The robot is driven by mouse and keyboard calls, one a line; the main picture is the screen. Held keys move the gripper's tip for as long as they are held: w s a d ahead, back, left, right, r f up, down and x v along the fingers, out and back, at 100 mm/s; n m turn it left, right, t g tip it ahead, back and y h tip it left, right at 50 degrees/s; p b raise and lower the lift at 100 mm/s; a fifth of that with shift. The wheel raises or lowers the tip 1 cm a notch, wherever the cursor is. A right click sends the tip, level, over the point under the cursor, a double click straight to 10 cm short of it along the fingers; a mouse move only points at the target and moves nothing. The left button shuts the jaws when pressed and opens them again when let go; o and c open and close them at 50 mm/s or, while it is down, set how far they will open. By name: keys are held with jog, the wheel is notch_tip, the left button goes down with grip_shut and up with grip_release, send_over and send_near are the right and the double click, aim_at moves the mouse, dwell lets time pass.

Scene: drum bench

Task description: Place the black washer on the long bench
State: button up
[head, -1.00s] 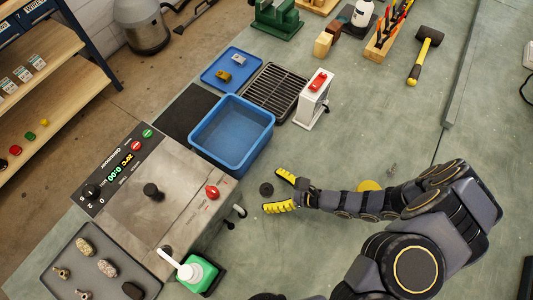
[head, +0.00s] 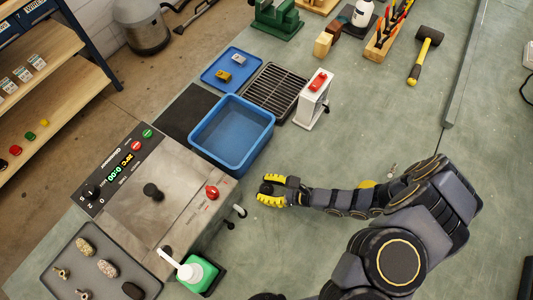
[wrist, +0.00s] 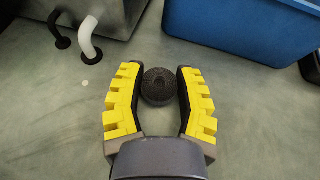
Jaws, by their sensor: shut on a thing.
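The black washer (wrist: 158,86) is a dark disc with a small hole, between the yellow fingers of my gripper (wrist: 158,88) in the wrist view. My gripper is shut on it, with a finger at each side. In the head view my gripper (head: 268,190) is low over the green long bench (head: 310,240), to the right of the steel machine. The washer is mostly hidden by the fingers there. I cannot tell whether the washer touches the bench top.
A blue tub (head: 232,133) stands behind my gripper. A white box with a red switch (head: 313,99) stands farther back. The bench between is clear.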

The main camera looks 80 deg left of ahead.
aim_at(267, 188)
notch_tip(267, 188, up, 18)
dwell(0.7)
jog(key=shift+w, duration=0.1)
